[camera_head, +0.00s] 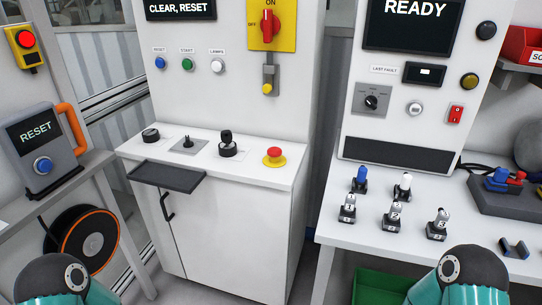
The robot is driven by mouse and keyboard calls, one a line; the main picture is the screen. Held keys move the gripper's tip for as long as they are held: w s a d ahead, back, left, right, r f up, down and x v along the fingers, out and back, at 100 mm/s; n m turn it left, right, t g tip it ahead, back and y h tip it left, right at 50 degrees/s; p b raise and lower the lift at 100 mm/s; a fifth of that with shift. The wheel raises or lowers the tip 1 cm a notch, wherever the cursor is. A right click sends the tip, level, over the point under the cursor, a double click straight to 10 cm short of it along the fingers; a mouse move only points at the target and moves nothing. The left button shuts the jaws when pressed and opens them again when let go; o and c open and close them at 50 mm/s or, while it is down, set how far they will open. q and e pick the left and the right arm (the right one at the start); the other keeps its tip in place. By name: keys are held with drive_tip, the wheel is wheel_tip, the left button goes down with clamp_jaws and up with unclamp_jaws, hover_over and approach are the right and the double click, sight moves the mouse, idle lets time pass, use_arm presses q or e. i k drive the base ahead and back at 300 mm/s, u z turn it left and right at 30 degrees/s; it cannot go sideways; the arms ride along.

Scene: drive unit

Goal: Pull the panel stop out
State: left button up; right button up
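A red mushroom stop button (274,154) on a yellow base sits at the right end of the sloped shelf of the middle white cabinet. Whether it is pressed in or out cannot be told from this view. A second red stop button (26,39) sits on a yellow box on the post at far left. Parts of both my arms, dark and teal, show at the bottom left and bottom right edges, well below and apart from the buttons. Neither gripper's fingers are in view.
The middle cabinet (225,235) has a dark tray (166,177), knobs and a yellow rotary switch plate (271,24). A screen there reads "CLEAR, RESET". The right-hand bench (460,260) holds several small switches. A RESET box (43,150) stands left. The space around the shelf stop button is clear.

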sight(273, 151)
drive_tip(key=k, duration=1.05)
drive_tip(key=u, duration=0.3)
drive_tip(key=i, duration=0.5)
drive_tip(key=u, duration=0.55)
drive_tip(key=i, duration=1.1)
drive_tip(key=z, duration=0.45)
